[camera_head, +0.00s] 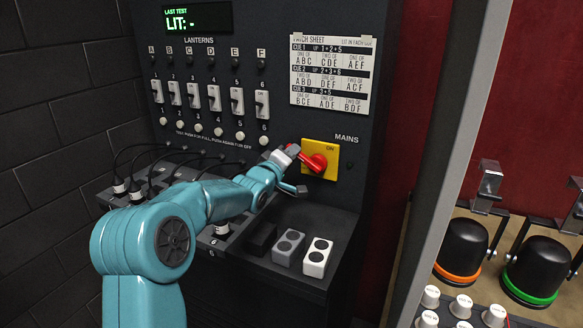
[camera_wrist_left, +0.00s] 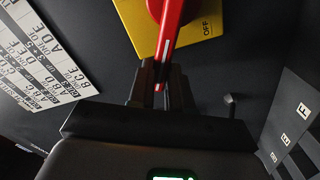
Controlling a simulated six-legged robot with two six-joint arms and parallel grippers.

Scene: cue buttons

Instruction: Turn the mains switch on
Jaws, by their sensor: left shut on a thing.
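The mains switch is a red rotary handle (camera_head: 316,163) on a yellow plate (camera_head: 329,173), under the word MAINS on the dark panel. ON is printed at the plate's top. The handle points left and slightly up from its hub in the head view. My left gripper (camera_head: 290,157) is shut on the handle's outer end. In the left wrist view my left gripper (camera_wrist_left: 161,85) has its fingers on either side of the red handle (camera_wrist_left: 171,35), and OFF shows on the yellow plate (camera_wrist_left: 207,27) beside it. My right gripper is not in view.
A display (camera_head: 198,19) reads "LIT: -". Several lantern switches (camera_head: 213,97) and round buttons stand left of the mains switch. A cue sheet (camera_head: 332,73) is above it. Grey and white two-button boxes (camera_head: 317,258) sit on the ledge below. Lamps (camera_head: 463,250) stand at right.

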